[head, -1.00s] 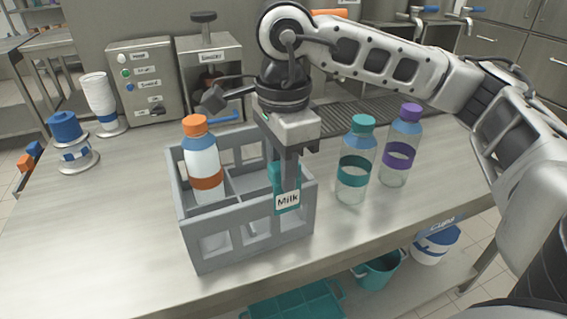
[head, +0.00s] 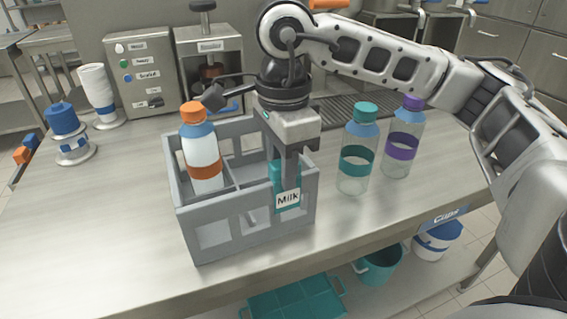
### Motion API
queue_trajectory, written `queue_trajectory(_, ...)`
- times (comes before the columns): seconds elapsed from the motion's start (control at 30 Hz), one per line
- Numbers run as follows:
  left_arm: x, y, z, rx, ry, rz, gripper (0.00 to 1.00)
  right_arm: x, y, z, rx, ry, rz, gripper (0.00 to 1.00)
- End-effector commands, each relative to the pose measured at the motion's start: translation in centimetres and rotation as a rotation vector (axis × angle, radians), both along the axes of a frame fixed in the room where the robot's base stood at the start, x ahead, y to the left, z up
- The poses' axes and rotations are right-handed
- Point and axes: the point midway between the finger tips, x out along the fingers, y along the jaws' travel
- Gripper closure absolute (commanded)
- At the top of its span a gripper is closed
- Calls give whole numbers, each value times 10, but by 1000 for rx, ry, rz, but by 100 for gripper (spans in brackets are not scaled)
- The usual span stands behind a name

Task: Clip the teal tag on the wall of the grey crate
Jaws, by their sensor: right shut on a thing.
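The grey crate (head: 205,217) stands on the steel counter, its divided cells open at the top. The teal tag (head: 287,207), with a white label reading "Milk", is at the crate's front wall near its right corner. My right gripper (head: 289,172) points down over that wall and is shut on the tag's upper part. The tag overlaps the wall's outer face; the gripper hides whether it is fully seated on the rim. My left gripper is not in view.
A bottle with an orange cap (head: 204,158) stands in the crate's left part. A teal-capped bottle (head: 357,150) and a purple-capped bottle (head: 403,140) stand right of the crate. The front left counter is clear.

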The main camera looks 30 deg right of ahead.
Motion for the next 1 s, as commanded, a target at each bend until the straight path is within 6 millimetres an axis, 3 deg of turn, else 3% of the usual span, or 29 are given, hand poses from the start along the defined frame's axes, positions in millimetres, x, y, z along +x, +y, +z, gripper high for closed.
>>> queue_trajectory(0.33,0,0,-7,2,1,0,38,0,0,-5,0,0,0,98)
queue_trajectory(0.37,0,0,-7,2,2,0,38,0,0,-5,0,0,0,74)
queue_trajectory(0.43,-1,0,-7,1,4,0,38,0,0,-4,0,0,0,55)
queue_trajectory(0.47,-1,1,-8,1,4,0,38,0,0,-4,0,0,0,51)
queue_trajectory(0.83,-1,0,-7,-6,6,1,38,0,0,-4,0,0,0,51)
queue_trajectory(1.0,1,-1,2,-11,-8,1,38,1,0,26,2,-4,0,51)
